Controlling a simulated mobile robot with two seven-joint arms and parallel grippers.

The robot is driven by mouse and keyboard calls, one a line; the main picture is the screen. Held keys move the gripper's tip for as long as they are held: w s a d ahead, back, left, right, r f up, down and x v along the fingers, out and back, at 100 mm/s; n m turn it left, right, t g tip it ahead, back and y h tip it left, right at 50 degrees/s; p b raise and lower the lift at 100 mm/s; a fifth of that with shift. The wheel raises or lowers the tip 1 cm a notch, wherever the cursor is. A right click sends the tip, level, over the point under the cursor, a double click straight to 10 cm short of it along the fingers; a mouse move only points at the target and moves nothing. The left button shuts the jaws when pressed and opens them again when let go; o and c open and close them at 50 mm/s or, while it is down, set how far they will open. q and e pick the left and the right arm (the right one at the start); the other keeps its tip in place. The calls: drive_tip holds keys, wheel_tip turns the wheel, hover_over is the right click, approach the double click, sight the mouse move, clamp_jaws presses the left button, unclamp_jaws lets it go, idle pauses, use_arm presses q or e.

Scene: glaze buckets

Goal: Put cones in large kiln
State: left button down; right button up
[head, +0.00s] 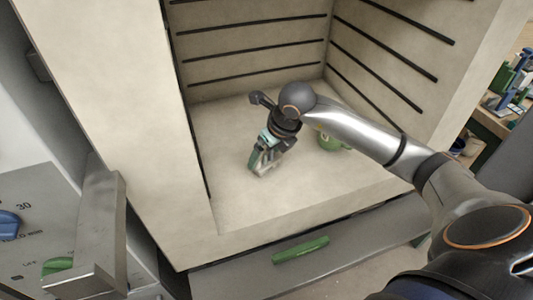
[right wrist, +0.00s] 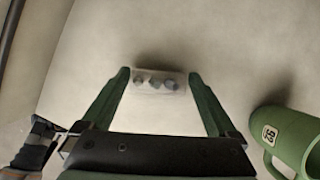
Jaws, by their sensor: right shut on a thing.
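The cones (right wrist: 155,82) are a few small grey pieces on a pale strip, seen from above in the right wrist view. My right gripper (right wrist: 157,76) is shut on this strip, one green finger at each end. In the head view my right gripper (head: 260,166) points down inside the large kiln (head: 240,208), low over its pale floor. The cones are hard to make out there. Whether the strip touches the floor I cannot tell. My left gripper is not in view.
A green mug (right wrist: 293,138) with a number label stands on the kiln floor to the right of my gripper; the head view shows it partly behind my arm (head: 328,143). Dark grooves line the kiln walls. The floor at front left is clear. A green handle (head: 300,250) lies below the opening.

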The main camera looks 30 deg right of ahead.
drive_tip(key=shift+f, duration=0.25)
drive_tip(key=o, duration=1)
drive_tip(key=shift+r, duration=0.1)
drive_tip(key=shift+r, duration=0.1)
drive_tip(key=shift+s+r, duration=0.1)
drive_tip(key=shift+r, duration=0.25)
drive_tip(key=p+v, duration=0.1)
drive_tip(key=v, duration=1)
drive_tip(key=shift+s+d+r+p, duration=0.1)
drive_tip(key=shift+s+r+p, duration=0.05)
drive_tip(key=shift+p, duration=0.15)
